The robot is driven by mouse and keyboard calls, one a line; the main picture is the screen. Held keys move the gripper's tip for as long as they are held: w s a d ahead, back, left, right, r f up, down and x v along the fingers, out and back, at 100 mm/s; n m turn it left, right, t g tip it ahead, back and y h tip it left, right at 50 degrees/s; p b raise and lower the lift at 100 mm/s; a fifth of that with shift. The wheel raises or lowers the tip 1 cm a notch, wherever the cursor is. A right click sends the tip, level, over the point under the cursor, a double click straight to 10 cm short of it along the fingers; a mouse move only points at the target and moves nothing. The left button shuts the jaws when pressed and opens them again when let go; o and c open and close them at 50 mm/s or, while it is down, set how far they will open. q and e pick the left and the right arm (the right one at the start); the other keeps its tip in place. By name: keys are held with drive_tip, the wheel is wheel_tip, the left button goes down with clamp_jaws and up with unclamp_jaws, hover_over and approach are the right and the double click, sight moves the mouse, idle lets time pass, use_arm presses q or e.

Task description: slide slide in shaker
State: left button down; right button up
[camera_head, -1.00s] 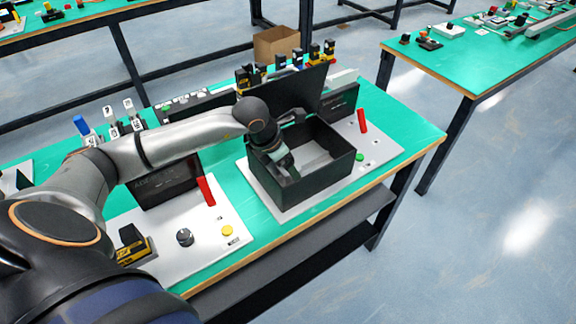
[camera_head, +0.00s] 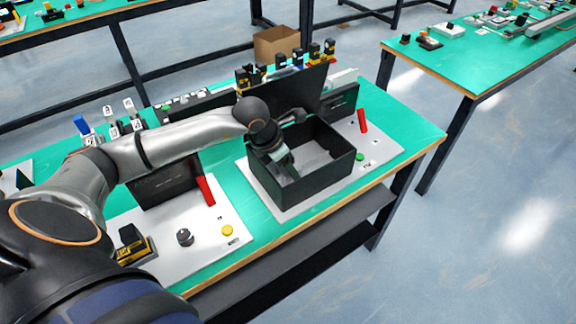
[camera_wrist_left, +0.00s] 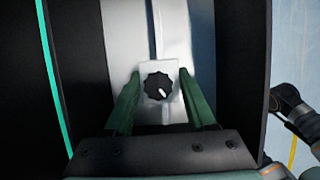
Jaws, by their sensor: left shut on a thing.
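The shaker is a black open-topped box (camera_head: 324,186) on a pale grey base plate on the green table. My left gripper (camera_head: 285,166) reaches down inside it, close to its left wall. In the left wrist view, my gripper's two green fingers (camera_wrist_left: 159,84) are shut on the slide, a small white block with a black knob (camera_wrist_left: 158,87). The slide sits on a pale strip (camera_wrist_left: 128,30) with a lengthwise groove, between dark walls. In the head view the slide is hidden by my gripper and the box.
A tall black panel (camera_head: 302,88) stands behind the box. A red handle (camera_head: 363,121) and a green button (camera_head: 360,157) are to its right. To the left, another plate carries a red handle (camera_head: 206,190), a black knob (camera_head: 185,237) and a yellow button (camera_head: 227,230).

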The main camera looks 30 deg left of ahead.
sight(298, 165)
idle(0.4)
use_arm(q)
drive_tip(key=shift+w+d+f+b, duration=0.1)
drive_tip(key=shift+w+d+b, duration=0.2)
drive_tip(key=shift+w, duration=0.25)
drive_tip(key=shift+w+d+b, duration=0.15)
drive_tip(key=shift+w+b, duration=0.2)
drive_tip(key=shift+w, duration=0.15)
drive_tip(key=shift+w+d, duration=0.15)
drive_tip(key=shift+w, duration=0.3)
drive_tip(key=shift+c, duration=1.1)
unclamp_jaws()
use_arm(e)
drive_tip(key=shift+w+a+f, duration=0.25)
drive_tip(key=shift+a+f, duration=0.1)
drive_tip(key=shift+a, duration=0.1)
